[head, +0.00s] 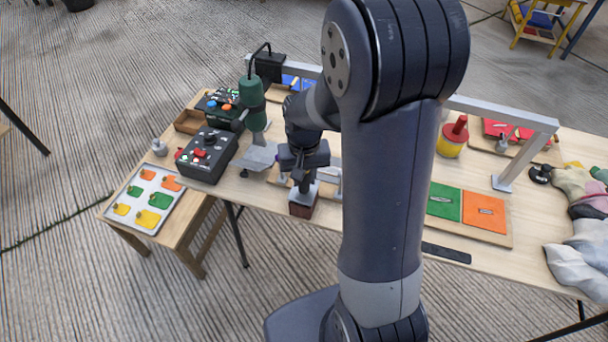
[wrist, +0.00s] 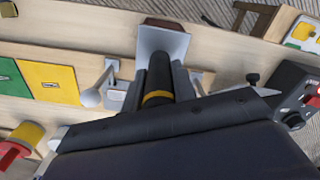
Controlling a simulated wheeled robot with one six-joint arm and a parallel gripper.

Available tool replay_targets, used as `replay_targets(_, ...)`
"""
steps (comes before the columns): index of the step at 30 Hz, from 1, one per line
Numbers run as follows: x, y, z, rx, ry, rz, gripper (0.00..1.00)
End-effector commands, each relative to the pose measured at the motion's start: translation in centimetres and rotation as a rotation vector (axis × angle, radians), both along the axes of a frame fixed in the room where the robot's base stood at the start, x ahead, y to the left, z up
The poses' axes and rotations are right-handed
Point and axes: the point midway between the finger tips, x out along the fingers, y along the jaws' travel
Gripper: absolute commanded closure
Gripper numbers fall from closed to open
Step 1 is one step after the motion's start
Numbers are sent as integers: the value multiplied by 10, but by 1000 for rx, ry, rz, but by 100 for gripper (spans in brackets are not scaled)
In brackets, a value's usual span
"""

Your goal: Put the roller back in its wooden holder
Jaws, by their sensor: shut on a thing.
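The roller (head: 302,208) has a brown lower end, a grey metal frame and a black handle with a yellow band. In the wrist view its grey frame (wrist: 163,42) points away from me. My gripper (head: 304,178) is shut on its handle, and the two fingers show in the wrist view (wrist: 158,85). The roller hangs near the table's front edge; I cannot tell if it touches. Pale fittings with a rod (wrist: 104,82) flank it over a wooden piece (head: 278,178), perhaps the holder. My arm and gripper hide much of this piece.
A green press (head: 253,92) and a black control box (head: 207,153) stand left. A tray of colored cards (head: 146,198) lies at the left end. A grey rail frame (head: 515,157) spans the table. Green and orange panels (head: 465,210) and cloths (head: 585,215) lie right.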

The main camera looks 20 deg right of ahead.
Motion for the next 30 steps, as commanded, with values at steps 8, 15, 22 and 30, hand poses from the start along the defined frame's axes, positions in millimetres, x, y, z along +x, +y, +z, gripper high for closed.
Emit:
replay_targets(8,0,0,-1,0,-1,0,100)
replay_targets(15,0,0,-8,0,-1,0,100)
replay_targets(22,0,0,-15,0,-1,0,100)
replay_targets(30,0,0,-15,0,-1,0,100)
